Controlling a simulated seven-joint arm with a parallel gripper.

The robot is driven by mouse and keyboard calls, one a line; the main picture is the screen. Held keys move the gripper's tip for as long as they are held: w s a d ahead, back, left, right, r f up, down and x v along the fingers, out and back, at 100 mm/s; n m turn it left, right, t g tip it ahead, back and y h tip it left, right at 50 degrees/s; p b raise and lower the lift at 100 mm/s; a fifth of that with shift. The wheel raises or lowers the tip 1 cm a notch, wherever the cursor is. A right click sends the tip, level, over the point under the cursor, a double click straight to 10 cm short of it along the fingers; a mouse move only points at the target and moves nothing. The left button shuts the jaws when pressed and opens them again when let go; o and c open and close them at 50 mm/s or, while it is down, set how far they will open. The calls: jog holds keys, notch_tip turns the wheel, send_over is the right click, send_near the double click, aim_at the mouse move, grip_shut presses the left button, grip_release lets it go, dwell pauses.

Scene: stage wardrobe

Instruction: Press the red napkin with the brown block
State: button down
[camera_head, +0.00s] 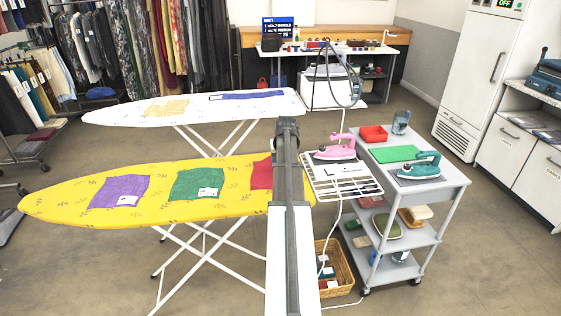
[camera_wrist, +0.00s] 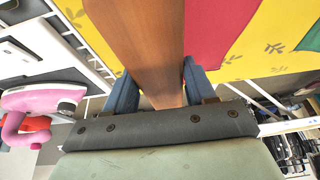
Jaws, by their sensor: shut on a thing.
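The red napkin (camera_head: 262,174) lies at the right part of the yellow ironing board (camera_head: 60,203), partly hidden behind my arm in the head view. In the wrist view the red napkin (camera_wrist: 212,35) shows right beside the brown block (camera_wrist: 140,40). My gripper (camera_wrist: 158,90) is shut on the brown block, one blue finger on each side of it. The block covers part of the view, and I cannot tell whether it touches the napkin. In the head view my arm hides the block and the fingers.
A purple napkin (camera_head: 119,191) and a green napkin (camera_head: 198,183) lie further left on the board. A pink iron (camera_head: 335,148) stands on the rest at the board's right end. A grey cart (camera_head: 440,178) with a teal iron (camera_head: 419,168) stands right of it.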

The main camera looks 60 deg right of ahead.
jog(key=s+d+r, duration=0.4)
jog(key=r, duration=0.1)
jog(key=shift+w+a+f, duration=0.15)
jog(key=shift+f, duration=1.4)
jog(key=shift+w+a+f, duration=0.1)
jog(key=shift+f, duration=1.4)
jog(key=shift+f, duration=1.8)
dwell(1.3)
jog(key=shift+r, duration=0.2)
jog(key=shift+r, duration=1.9)
